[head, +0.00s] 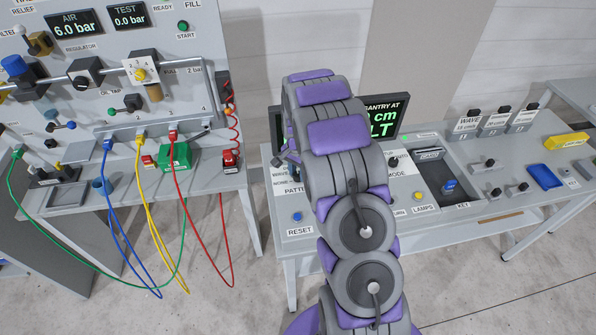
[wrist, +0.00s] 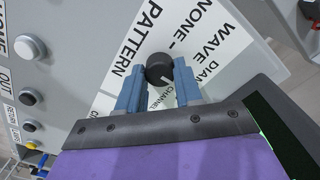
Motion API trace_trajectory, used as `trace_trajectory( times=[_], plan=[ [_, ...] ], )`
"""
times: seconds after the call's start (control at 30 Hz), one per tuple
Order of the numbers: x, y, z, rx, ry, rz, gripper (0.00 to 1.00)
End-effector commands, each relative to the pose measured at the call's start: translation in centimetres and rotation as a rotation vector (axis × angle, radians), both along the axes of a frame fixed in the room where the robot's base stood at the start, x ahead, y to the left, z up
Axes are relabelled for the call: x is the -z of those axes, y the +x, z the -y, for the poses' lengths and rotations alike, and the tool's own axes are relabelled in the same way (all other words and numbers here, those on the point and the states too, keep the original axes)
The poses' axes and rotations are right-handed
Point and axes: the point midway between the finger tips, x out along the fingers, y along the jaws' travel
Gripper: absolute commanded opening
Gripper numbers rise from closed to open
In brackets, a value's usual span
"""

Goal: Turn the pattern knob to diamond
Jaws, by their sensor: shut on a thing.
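The pattern knob (wrist: 158,70) is a round black knob on a white label plate in the wrist view. The plate (wrist: 105,97) reads PATTERN, with NONE, WAVE, part of a word starting DIA, and CHANNEL around the knob. My gripper (wrist: 159,74) has its two blue fingers on either side of the knob, shut on it. I cannot tell which label the knob points to.
A blue RESET button (head: 297,216) sits left of my arm on the console. A dark screen (head: 390,117) stands behind the arm. Several round buttons (wrist: 30,47) line the wrist view's left side. An air bench with coloured hoses (head: 110,195) stands at left.

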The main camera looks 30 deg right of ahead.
Motion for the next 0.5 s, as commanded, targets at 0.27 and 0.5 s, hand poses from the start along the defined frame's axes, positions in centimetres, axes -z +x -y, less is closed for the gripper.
trace_trajectory(
  times=[0.27,0.5],
  plan=[
    [-0.20,0.27,0.06,-0.001,-0.002,0.009,0.36],
    [-0.14,0.13,0.02,-0.001,-0.002,0.005,0.59]
  ],
)
